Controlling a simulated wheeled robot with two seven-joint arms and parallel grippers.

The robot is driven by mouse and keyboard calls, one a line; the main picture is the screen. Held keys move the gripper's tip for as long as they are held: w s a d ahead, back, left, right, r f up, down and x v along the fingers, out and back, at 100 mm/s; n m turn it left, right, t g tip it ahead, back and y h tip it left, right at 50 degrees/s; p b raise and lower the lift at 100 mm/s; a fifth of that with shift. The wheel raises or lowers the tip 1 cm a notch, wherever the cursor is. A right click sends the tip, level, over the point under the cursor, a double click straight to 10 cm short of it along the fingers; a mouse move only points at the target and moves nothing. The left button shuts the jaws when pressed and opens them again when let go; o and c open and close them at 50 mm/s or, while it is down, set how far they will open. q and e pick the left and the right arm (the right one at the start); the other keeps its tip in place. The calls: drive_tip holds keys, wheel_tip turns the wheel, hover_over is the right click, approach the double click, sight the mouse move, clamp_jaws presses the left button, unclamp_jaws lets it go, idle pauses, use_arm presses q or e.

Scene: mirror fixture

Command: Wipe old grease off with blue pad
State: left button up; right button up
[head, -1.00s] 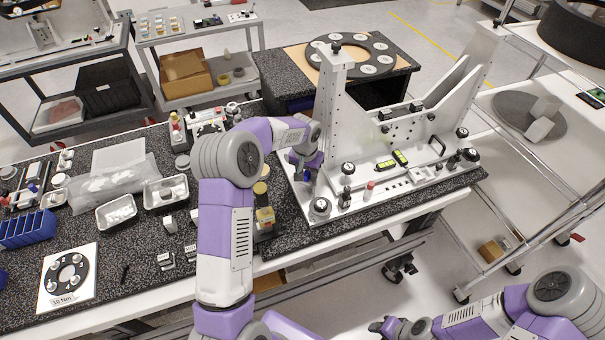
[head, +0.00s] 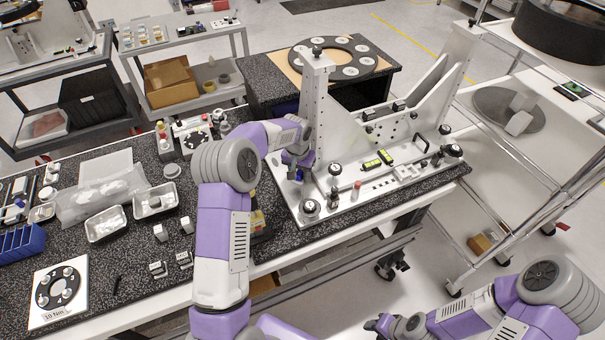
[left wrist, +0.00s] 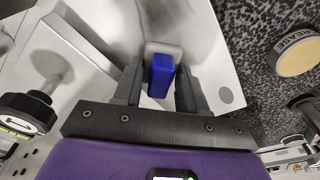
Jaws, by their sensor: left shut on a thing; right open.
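The blue pad (left wrist: 161,75) sits between the fingers of my left gripper (left wrist: 158,90), which is shut on it. A pale grey part shows at the pad's far end, against the pale metal plate (left wrist: 205,50); contact cannot be told. In the head view my left gripper (head: 298,172) is low beside the upright post of the white mirror fixture (head: 378,148), at its left end. Dull grey patches show on the plate in the wrist view; I cannot tell grease from shadow. My right gripper (head: 378,325) is open and empty at the bottom, away from the bench.
A round tin labelled GREASE (left wrist: 298,52) is on the speckled bench right of the plate. Black knobs (head: 309,207) stand on the fixture base. Trays (head: 155,200) and a blue bin (head: 22,242) are on the left bench. A steel trolley (head: 500,160) stands at right.

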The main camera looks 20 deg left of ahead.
sight(280, 183)
use_arm(q)
drive_tip(key=a, duration=0.3)
drive_tip(key=shift+s+f, duration=0.1)
drive_tip(key=shift+f, duration=0.05)
drive_tip(key=shift+s+a+f, duration=0.1)
drive_tip(key=shift+s+a, duration=0.05)
drive_tip(key=shift+s, duration=0.45)
drive_tip(key=shift+s+a+b, duration=0.3)
drive_tip(key=shift+s+b, duration=0.1)
drive_tip(key=shift+s, duration=0.05)
drive_tip(key=shift+s+a, duration=0.75)
drive_tip(key=shift+s, duration=0.3)
use_arm(e)
drive_tip(key=shift+w+a+f, duration=0.15)
drive_tip(key=shift+a+f, duration=0.05)
drive_tip(key=shift+f, duration=0.45)
use_arm(q)
drive_tip(key=shift+w+r+p, duration=0.1)
drive_tip(key=shift+r+p, duration=1.8)
drive_tip(key=shift+r, duration=1.2)
use_arm(e)
drive_tip(key=shift+r, duration=2.05)
use_arm(q)
drive_tip(key=shift+r, duration=0.15)
use_arm(e)
drive_tip(key=shift+r, duration=0.1)
